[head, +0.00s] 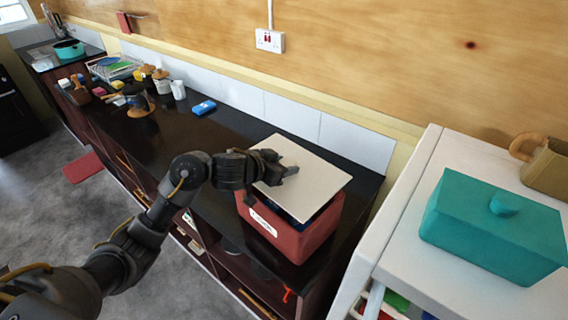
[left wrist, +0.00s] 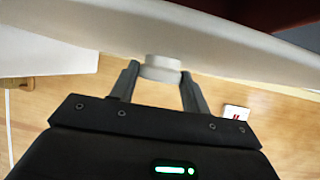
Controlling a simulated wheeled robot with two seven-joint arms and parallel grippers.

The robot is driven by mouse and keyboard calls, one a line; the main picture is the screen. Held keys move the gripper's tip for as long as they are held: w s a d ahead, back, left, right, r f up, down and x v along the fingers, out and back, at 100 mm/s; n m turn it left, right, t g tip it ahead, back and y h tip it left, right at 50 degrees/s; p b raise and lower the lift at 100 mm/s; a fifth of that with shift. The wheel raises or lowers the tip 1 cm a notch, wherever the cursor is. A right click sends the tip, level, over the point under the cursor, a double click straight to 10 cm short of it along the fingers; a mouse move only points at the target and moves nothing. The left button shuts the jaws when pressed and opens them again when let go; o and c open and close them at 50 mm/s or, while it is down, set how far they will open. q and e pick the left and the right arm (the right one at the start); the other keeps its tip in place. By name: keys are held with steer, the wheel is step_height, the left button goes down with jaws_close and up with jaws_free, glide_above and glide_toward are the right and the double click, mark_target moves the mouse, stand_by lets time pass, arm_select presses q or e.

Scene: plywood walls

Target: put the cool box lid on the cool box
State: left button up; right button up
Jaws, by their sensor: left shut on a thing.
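The red cool box (head: 285,236) stands on the dark counter near its right end, with a white label on its front. The flat cream cool box lid (head: 312,185) is over the box, tilted and turned against it, with a dark gap showing below its right edge. My left gripper (head: 286,172) is at the top of the lid, near its left side. In the left wrist view my left gripper (left wrist: 160,82) is shut on the lid's round pale knob (left wrist: 162,68), and the lid (left wrist: 190,35) spans the view. My right gripper is not in view.
A white unit (head: 395,225) at the right carries a teal lidded box (head: 490,232) and a tan mug (head: 546,165). A blue packet (head: 204,107), a white cup (head: 178,90) and other kitchen things stand farther left on the counter. The counter between is clear.

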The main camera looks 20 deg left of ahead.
arm_select(q)
steer(key=shift+f+b, duration=0.75)
steer(key=shift+f, duration=0.5)
step_height(320, 180, down, 3)
steer(key=shift+f+b, duration=0.2)
steer(key=shift+b, duration=0.6)
steer(key=shift+f, duration=0.2)
steer(key=o, duration=1.3)
steer(key=shift+c, duration=0.2)
steer(key=shift+f, duration=0.1)
steer(key=p+v, duration=0.2)
steer(key=v, duration=0.9)
steer(key=shift+d, duration=0.1)
